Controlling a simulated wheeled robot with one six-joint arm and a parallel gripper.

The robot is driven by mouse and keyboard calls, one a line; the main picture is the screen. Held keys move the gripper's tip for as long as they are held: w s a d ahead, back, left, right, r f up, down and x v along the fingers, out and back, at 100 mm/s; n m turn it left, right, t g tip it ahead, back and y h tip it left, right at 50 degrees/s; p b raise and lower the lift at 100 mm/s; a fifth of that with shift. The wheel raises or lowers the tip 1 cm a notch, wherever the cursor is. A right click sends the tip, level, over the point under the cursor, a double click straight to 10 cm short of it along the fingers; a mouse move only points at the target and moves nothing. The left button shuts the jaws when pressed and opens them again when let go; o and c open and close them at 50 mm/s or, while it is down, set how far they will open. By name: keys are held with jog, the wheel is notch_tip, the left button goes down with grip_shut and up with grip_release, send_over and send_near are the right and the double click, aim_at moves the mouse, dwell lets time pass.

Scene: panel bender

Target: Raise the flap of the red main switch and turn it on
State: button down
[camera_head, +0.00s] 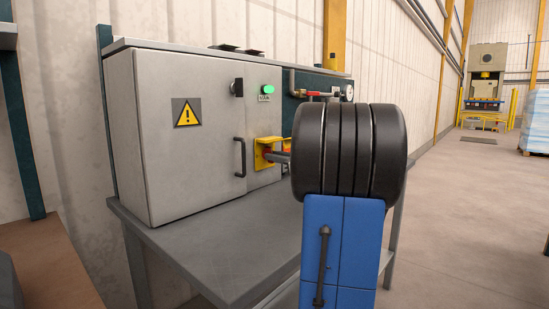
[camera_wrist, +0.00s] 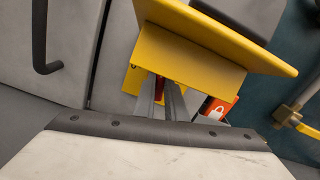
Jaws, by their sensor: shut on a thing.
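The yellow housing of the main switch (camera_head: 260,160) is on the right part of the grey cabinet front. Its yellow flap (camera_wrist: 225,38) is raised and sticks out above the switch in the wrist view. My gripper (camera_wrist: 163,88) reaches in under the flap, its two grey fingers close together on the red switch knob (camera_wrist: 160,86). Only a small red piece of the knob shows between the fingers, so its turn position cannot be read.
The cabinet (camera_head: 205,150) has a black door handle (camera_head: 241,158), a warning sign (camera_head: 187,112) and a green lamp (camera_head: 268,89). A red padlock label (camera_wrist: 216,108) is right beside the switch. A pipe with a yellow-handled valve (camera_wrist: 300,118) is further right. The grey bench top (camera_head: 215,245) is clear.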

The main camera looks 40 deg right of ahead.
dwell(0.4)
jog(key=c, duration=1.8)
grip_release()
jog(key=s+d, duration=0.1)
jog(key=s, duration=1.6)
jog(key=shift+s+d, duration=0.2)
